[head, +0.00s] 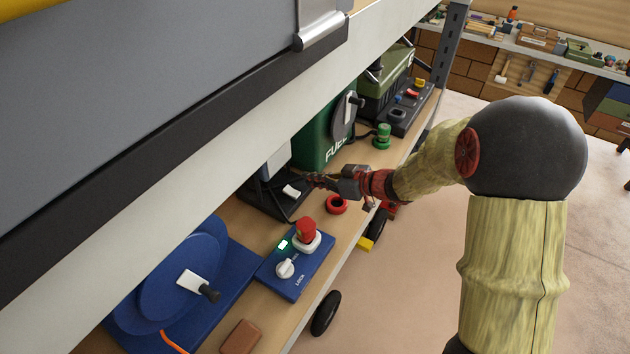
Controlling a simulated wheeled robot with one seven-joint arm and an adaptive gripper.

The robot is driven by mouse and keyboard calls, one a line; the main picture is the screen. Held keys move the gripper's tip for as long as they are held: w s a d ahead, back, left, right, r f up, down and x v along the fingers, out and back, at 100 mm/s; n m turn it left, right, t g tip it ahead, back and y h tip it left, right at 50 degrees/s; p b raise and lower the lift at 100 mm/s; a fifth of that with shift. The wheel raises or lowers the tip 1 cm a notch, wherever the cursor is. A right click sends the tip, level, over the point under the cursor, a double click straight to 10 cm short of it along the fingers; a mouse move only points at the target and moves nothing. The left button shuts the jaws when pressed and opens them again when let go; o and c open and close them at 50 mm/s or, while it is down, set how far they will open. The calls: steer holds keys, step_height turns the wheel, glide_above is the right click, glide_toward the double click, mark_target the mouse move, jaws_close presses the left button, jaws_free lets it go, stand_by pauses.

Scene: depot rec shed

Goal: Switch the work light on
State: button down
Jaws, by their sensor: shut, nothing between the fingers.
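What looks like the work light (262,195) stands on the shelf, a black frame with a pale grey upper part and a white switch (291,190) on its base. The overhanging beam hides part of it. My gripper (312,179) is shut and empty, pointing left, with its fingertips close to the right of the white switch. I cannot tell whether they touch it. I see no glow on the light, and its front is mostly hidden.
A green fuel can (318,135) stands just behind my gripper. A red ring (337,204) lies below it. A blue box (298,268) with a red button and white knob is nearer, beside a blue reel (170,275). A pale beam overhangs the shelf. Open floor lies to the right.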

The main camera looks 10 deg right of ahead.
steer(key=b, duration=0.2)
glide_above(293, 191)
steer(key=s, duration=0.1)
steer(key=f, duration=0.1)
steer(key=d+f, duration=0.1)
steer(key=f, duration=0.1)
steer(key=shift+w+a+f, duration=0.1)
steer(key=shift+a+f, duration=0.05)
steer(key=shift+f, duration=0.45)
steer(key=shift+w+a+f, duration=0.1)
steer(key=shift+f, duration=0.5)
steer(key=shift+w+a+f+b, duration=0.1)
steer(key=shift+a+f+b, duration=0.15)
steer(key=shift+f, duration=0.25)
steer(key=shift+w+r+p, duration=0.1)
steer(key=shift+p, duration=0.7)
